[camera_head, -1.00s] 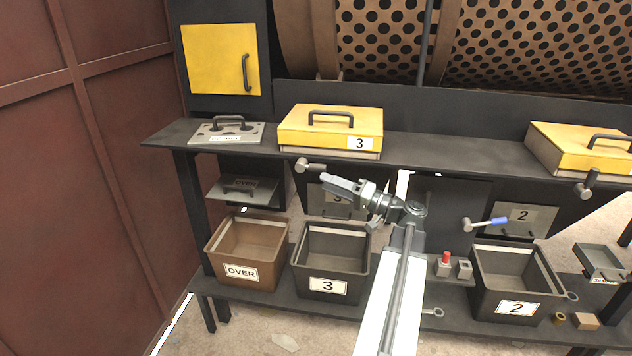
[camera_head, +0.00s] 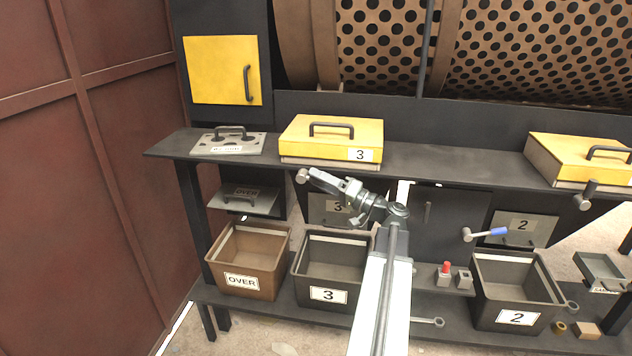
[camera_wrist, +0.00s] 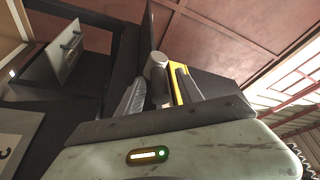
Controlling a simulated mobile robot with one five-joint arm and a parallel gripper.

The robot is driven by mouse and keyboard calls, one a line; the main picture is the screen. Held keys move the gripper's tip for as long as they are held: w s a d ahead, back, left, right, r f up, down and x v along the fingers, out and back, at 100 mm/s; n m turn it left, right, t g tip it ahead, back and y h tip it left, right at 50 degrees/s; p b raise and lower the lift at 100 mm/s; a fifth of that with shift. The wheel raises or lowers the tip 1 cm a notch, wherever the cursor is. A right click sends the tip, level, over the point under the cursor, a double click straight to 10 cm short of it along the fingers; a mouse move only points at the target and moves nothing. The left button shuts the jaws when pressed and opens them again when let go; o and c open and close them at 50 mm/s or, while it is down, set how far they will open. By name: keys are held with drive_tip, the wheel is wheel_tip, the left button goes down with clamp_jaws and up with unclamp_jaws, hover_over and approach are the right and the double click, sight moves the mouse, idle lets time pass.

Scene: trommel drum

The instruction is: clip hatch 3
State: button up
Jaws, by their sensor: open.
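Hatch 3 is a yellow lid (camera_head: 332,138) with a dark handle and a "3" label, lying closed on the shelf. Its clip is a dark lever with a grey round end (camera_head: 302,175), below the hatch's front left edge. My gripper (camera_head: 316,177) is open at this lever and hides most of its handle. In the wrist view, the clip's grey end (camera_wrist: 157,62) and dark handle show between the two fingers of my gripper (camera_wrist: 155,92). A strip of the yellow hatch (camera_wrist: 177,88) shows behind. I cannot tell whether the fingers touch the lever.
A grey plate with a handle (camera_head: 228,142) lies left of the hatch on the shelf (camera_head: 440,155). Below stand the OVER bin (camera_head: 240,282), bin 3 (camera_head: 327,294) and bin 2 (camera_head: 515,317). A red wall closes the left side.

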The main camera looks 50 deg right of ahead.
clamp_jaws()
idle(1.3)
